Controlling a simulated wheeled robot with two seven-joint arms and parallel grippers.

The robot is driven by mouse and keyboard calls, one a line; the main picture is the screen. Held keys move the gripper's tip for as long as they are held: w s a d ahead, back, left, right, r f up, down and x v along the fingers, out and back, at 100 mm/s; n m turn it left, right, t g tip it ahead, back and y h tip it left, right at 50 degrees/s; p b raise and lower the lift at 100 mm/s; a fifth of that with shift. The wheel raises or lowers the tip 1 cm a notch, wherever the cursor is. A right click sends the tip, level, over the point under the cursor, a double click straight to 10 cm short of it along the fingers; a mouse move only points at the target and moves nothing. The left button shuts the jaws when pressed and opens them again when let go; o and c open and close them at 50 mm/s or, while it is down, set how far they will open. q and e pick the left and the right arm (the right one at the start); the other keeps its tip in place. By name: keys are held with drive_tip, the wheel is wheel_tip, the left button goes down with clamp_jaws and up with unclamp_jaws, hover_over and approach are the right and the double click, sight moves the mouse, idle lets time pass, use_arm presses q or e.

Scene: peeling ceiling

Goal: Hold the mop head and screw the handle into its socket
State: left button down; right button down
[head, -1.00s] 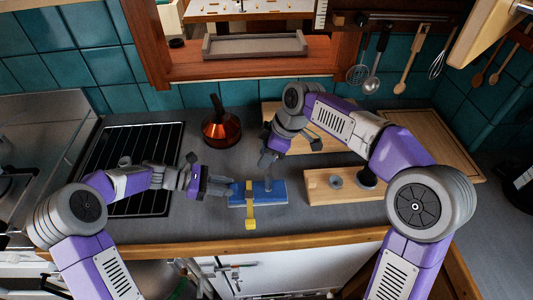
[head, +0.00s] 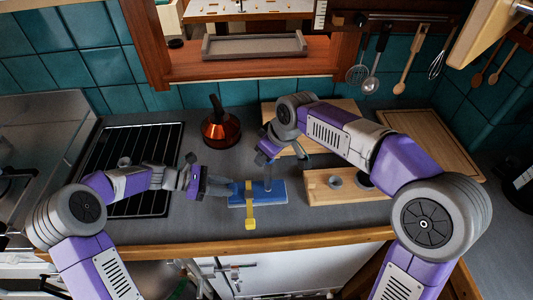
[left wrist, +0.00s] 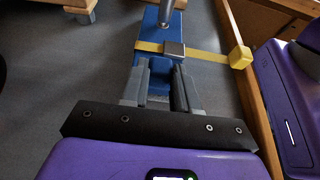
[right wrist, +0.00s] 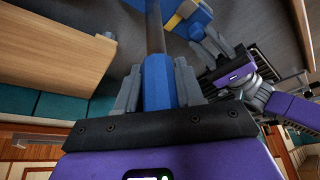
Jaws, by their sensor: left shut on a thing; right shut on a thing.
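The blue mop head (head: 275,188) lies flat on the grey counter, a yellow strap (head: 250,212) across it. It also shows in the left wrist view (left wrist: 157,70), where the strap has a grey clasp. My left gripper (head: 215,187) is shut on its left end; the fingers sit on both sides in the left wrist view (left wrist: 160,85). The handle is a grey rod (right wrist: 154,30) with a blue grip (right wrist: 157,82). My right gripper (right wrist: 155,85) is shut on that grip. The rod's lower end meets the mop head; whether it is threaded in is unclear.
A wooden block (head: 320,190) with two round grey pieces stands to the right. A copper kettle (head: 220,127) stands behind, and a black stove grate (head: 140,140) lies left. Cutting boards (head: 432,135) lie at the back right. The counter's wooden front edge (head: 200,246) is close.

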drive_tip(key=shift+r+m+t+h, duration=0.1)
drive_tip(key=shift+m+t+h, duration=0.4)
drive_tip(key=shift+m, duration=1.3)
drive_tip(key=shift+m+h, duration=0.3)
drive_tip(key=shift+m, duration=0.2)
drive_tip(key=m+h, duration=0.1)
drive_tip(key=m, duration=0.2)
drive_tip(key=shift+w+d+m, duration=0.1)
drive_tip(key=shift+m, duration=0.3)
drive_tip(key=c, duration=0.6)
unclamp_jaws()
drive_tip(key=shift+f, duration=0.2)
drive_tip(key=n+y, duration=0.1)
drive_tip(key=n, duration=0.3)
drive_tip(key=shift+n+g+y, duration=0.3)
drive_tip(key=shift+n+y, duration=0.2)
drive_tip(key=shift+n, duration=0.8)
